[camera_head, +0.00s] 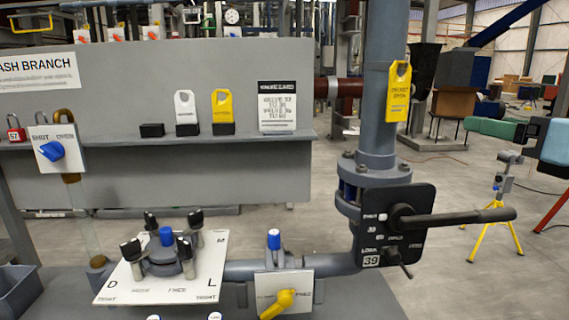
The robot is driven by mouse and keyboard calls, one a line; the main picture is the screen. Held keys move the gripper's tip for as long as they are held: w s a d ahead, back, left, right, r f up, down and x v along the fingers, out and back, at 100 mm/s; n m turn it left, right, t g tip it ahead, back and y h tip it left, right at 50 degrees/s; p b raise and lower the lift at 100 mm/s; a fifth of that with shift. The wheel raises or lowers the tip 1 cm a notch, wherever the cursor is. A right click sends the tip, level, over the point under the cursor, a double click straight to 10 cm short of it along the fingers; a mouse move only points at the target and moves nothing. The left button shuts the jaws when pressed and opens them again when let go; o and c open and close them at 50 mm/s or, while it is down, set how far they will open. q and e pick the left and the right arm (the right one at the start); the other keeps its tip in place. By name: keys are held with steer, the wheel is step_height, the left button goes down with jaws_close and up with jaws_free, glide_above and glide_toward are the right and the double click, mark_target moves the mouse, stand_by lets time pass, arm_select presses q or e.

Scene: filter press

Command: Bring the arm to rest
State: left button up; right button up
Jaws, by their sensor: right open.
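I see neither of my grippers in the head view. No arm of mine can be made out over the bench. In front stands a valve bench with a white plate (128,285) that carries several black knobs around a blue-capped centre (167,237). A small panel with a yellow lever (278,304) and a blue-capped stem (274,240) stands right of it. A black valve plate (372,222) marked 39 has a long black handle (458,217) pointing right. Nothing is seen touching these parts.
A thick vertical pipe (380,60) bears a yellow tag (398,92). A blue knob (51,151) sits at left. A yellow tripod stand (497,215) and open floor lie at right.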

steer(key=w+a+f+m+g, duration=0.1)
steer(key=a+f+m+g, duration=0.2)
steer(key=f, duration=0.6)
steer(key=w+a+f+m, duration=0.1)
steer(key=a+f+m, duration=0.25)
steer(key=f, duration=0.45)
steer(key=w+a+f+m+g, duration=0.1)
steer(key=a+f+m+g, duration=0.2)
steer(key=f, duration=0.6)
steer(key=s+a+f+m+g+h, duration=0.1)
steer(key=s+f+m, duration=0.4)
steer(key=f+m, duration=0.3)
steer(key=s+a+f+m+g+h, duration=0.15)
steer(key=s+f+m, duration=0.4)
steer(key=f, duration=0.55)
steer(key=s+d+f+m+g+h, duration=0.25)
steer(key=s+f+m, duration=0.4)
steer(key=s, duration=0.35)
steer(key=s+d+f+m+g+h, duration=0.1)
steer(key=s+f+m+g, duration=0.2)
steer(key=s+f+m, duration=0.6)
steer(key=w+a+f+n+t+y, duration=0.1)
steer(key=w+a+f+t, duration=0.1)
steer(key=w+f+t, duration=0.2)
steer(key=shift+w+a+f+t+y, duration=0.2)
steer(key=shift+f+t+y, duration=0.2)
steer(key=shift+f+t, duration=1.25)
steer(key=shift+f+n, duration=0.1)
steer(key=shift+n, duration=0.15)
